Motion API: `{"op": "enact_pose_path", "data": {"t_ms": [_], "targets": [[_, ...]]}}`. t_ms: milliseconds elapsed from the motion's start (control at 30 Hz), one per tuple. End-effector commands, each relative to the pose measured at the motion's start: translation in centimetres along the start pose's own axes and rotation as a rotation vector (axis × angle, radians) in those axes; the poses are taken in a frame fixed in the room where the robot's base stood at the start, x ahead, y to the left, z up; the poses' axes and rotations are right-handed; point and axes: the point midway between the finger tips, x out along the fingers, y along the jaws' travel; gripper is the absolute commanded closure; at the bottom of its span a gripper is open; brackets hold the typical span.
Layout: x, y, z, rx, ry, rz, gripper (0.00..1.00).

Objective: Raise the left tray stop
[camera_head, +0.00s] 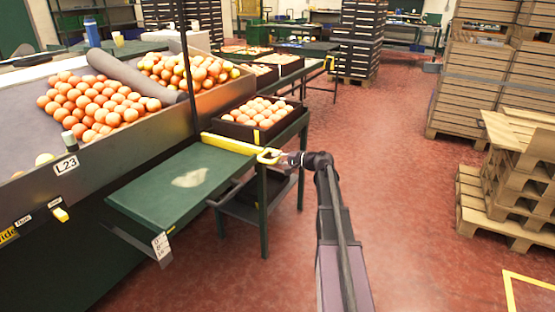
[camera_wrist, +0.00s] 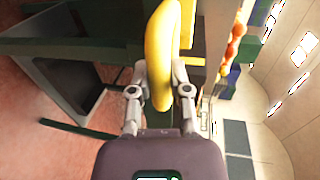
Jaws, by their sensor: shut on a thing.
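The left tray stop (camera_head: 229,144) is a yellow bar along the far edge of the green shelf (camera_head: 140,190), just in front of a black crate of oranges. Its right end reaches my gripper (camera_head: 268,156), which comes in from the right. In the wrist view the yellow piece (camera_wrist: 168,35) stands between the two fingers of my gripper (camera_wrist: 160,78), which are shut on it. The fingertips are partly hidden behind it.
The black crate (camera_head: 238,132) holds several oranges on a green stand. Oranges fill the sloped bin (camera_head: 165,122) at left. Wooden pallets (camera_head: 500,215) stand at right. The red floor (camera_head: 420,230) between is clear.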

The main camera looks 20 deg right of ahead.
Motion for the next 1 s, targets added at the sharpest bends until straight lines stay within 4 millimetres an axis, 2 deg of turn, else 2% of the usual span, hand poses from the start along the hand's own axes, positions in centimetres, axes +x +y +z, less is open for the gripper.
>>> {"op": "enact_pose_path", "data": {"t_ms": [33,333,367,467,500,1000], "targets": [[0.06,-0.47,-0.09,0.003,0.000,-0.009,1.00],[0.12,-0.49,-0.18,0.004,0.002,-0.011,1.00],[0.12,-0.50,-0.20,0.004,0.002,-0.011,0.73],[0.11,-0.48,-0.20,0.004,0.002,-0.010,0.43],[0.09,-0.46,-0.18,0.003,0.002,-0.009,0.40],[0.07,0.00,-0.08,0.002,0.001,-0.006,0.40]]}}
